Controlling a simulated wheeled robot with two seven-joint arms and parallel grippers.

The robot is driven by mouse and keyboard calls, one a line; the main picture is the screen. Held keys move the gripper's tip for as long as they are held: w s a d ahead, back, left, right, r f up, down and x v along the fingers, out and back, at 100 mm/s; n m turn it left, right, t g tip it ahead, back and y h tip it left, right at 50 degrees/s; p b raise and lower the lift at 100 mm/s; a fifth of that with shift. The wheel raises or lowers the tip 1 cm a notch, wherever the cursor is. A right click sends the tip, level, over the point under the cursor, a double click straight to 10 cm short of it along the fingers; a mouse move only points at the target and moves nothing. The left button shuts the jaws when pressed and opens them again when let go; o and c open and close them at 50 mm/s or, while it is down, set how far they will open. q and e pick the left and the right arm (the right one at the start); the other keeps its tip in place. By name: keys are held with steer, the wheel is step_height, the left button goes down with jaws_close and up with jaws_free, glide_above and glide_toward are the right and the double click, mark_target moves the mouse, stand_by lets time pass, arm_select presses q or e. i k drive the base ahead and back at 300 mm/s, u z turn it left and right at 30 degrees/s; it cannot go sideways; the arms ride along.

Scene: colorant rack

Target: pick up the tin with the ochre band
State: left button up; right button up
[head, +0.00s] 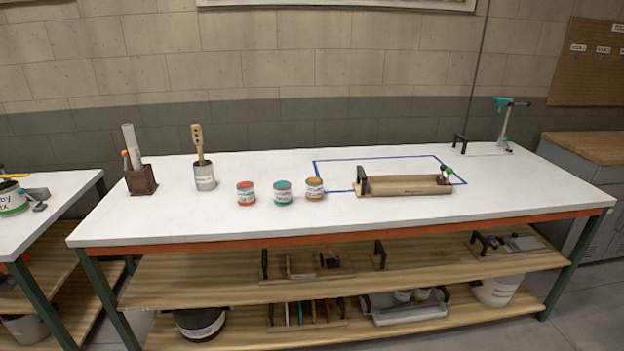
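The tin with the ochre band (314,189) stands upright on the white tabletop, at the left edge of a blue outlined rectangle. It is the rightmost of three small tins in a row. A tin with a teal band (283,193) stands to its left, and a tin with a red band (246,194) stands further left. Small gaps separate the tins. Neither of my grippers shows in the head view.
A grey pot with a wooden stirrer (205,178) and a brown holder (141,181) stand left. The front of the white table (300,222) is clear.

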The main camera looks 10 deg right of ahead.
mark_target(313, 185)
steer(key=u, duration=0.05)
steer(key=i, duration=1.8)
steer(key=z, duration=0.1)
